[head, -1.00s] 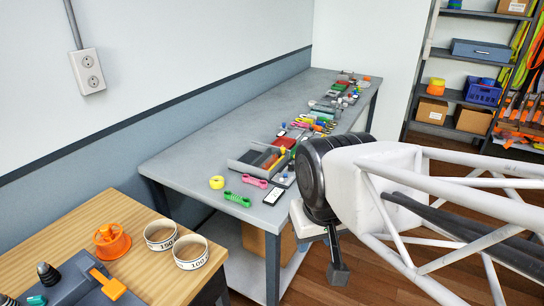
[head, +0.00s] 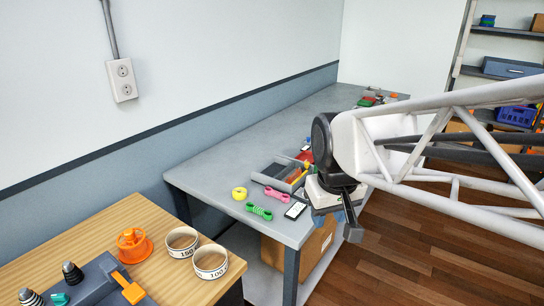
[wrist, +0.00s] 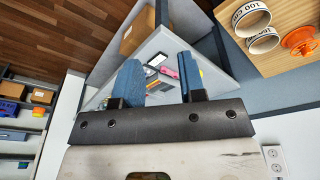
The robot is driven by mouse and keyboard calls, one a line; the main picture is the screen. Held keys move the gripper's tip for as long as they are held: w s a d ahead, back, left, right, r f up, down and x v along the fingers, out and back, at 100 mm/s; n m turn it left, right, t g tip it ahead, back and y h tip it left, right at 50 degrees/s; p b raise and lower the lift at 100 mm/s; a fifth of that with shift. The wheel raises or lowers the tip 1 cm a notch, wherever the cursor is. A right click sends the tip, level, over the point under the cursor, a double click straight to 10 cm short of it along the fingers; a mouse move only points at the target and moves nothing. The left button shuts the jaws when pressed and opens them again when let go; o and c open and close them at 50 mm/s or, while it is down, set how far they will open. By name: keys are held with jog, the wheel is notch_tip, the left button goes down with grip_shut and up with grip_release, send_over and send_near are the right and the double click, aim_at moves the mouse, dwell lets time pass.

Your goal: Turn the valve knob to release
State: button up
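I cannot tell for certain which part is the valve knob. An orange round knob-like piece (head: 132,242) stands on the wooden table; it also shows at the upper right of the wrist view (wrist: 300,40). Beside it, a dark grey device (head: 95,284) is cut by the bottom edge, with black cone-shaped tips, a small teal knob (head: 59,299) and an orange lever (head: 128,286). My gripper (head: 350,215) is at the grey bench's front edge, well right of these. In the wrist view its blue fingers (wrist: 160,68) are apart with nothing between them.
Two white rings marked with numbers (head: 182,242) stand by the orange piece. The grey bench (head: 235,165) holds a tray (head: 278,173), yellow tape (head: 239,193), green (head: 258,211) and pink pieces and a phone. A gap separates the tables. A wall outlet (head: 122,80) is above.

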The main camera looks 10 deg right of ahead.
jog(key=w+d+f+n+g, duration=0.1)
jog(key=w+d+f+n, duration=0.15)
jog(key=w, duration=1.15)
jog(key=w+d+f+n, duration=0.15)
jog(key=w+d, duration=0.25)
jog(key=w, duration=1)
jog(key=w+d+f+n, duration=0.1)
jog(key=w+d+f, duration=0.2)
jog(key=w, duration=0.4)
jog(key=w+d+f+n, duration=0.1)
jog(key=w+d+f, duration=0.1)
jog(key=w+f, duration=0.4)
jog(key=w+d+f+n+g, duration=0.1)
jog(key=w+d+f, duration=0.2)
jog(key=w+f, duration=0.2)
jog(key=shift+w+d+f+n, duration=0.1)
jog(key=shift+w+d+n, duration=0.1)
jog(key=shift+w, duration=0.55)
jog(key=shift+w+d+f+n, duration=0.1)
jog(key=shift+w+d+n, duration=0.1)
jog(key=shift+w, duration=0.55)
jog(key=shift+f, duration=0.15)
jog(key=shift+a+f, duration=0.1)
jog(key=shift+f, duration=3.65)
jog(key=shift+c, duration=0.4)
